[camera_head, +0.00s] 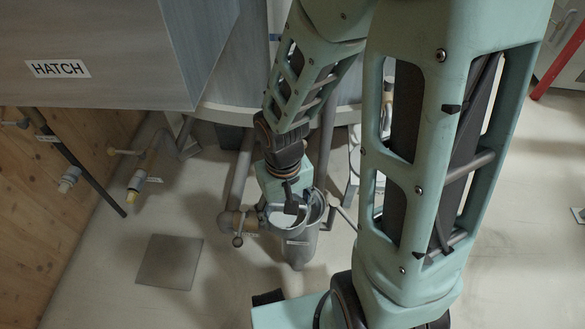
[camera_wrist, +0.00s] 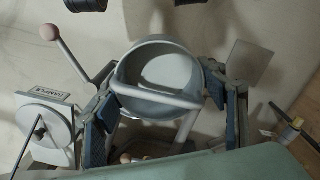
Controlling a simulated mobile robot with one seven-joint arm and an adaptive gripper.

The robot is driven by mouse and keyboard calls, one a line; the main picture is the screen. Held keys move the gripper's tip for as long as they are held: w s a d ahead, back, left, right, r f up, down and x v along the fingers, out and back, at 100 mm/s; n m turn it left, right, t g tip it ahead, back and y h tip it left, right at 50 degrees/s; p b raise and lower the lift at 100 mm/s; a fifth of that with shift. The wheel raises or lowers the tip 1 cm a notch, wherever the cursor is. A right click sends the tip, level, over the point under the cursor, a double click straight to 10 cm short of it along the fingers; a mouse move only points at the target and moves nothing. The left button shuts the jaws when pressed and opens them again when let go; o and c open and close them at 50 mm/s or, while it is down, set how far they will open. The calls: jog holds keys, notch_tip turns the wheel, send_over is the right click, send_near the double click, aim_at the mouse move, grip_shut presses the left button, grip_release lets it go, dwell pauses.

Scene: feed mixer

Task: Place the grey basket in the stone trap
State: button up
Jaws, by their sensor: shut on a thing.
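The grey basket (camera_wrist: 160,68) shows in the wrist view as a round, pale grey cup with a bar handle (camera_wrist: 158,97) across its near side. My gripper (camera_wrist: 163,112) has its two dark-padded fingers on either side of this handle and is shut on the basket. In the head view my gripper (camera_head: 291,203) reaches down to the basket (camera_head: 282,217), at the top of the grey stone trap (camera_head: 301,249). The basket overlaps the trap's mouth in the picture. I cannot tell how deep it sits or whether it touches the rim.
A round lid-like part (camera_wrist: 40,118) with a SAMPLE label lies left in the wrist view, near a ball-ended lever (camera_wrist: 66,50). A pipe with a valve (camera_head: 232,219) joins the trap's left side. A square plate (camera_head: 170,262) lies on open floor. The HATCH box (camera_head: 110,50) hangs upper left.

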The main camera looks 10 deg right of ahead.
jog(key=w+d+f+b, duration=0.4)
jog(key=w+d+f, duration=0.2)
jog(key=w+f, duration=0.3)
jog(key=shift+w+f, duration=0.3)
jog(key=shift+f, duration=1.1)
jog(key=shift+f+b, duration=0.65)
jog(key=o, duration=1.3)
jog(key=shift+o, duration=0.2)
jog(key=shift+r, duration=0.1)
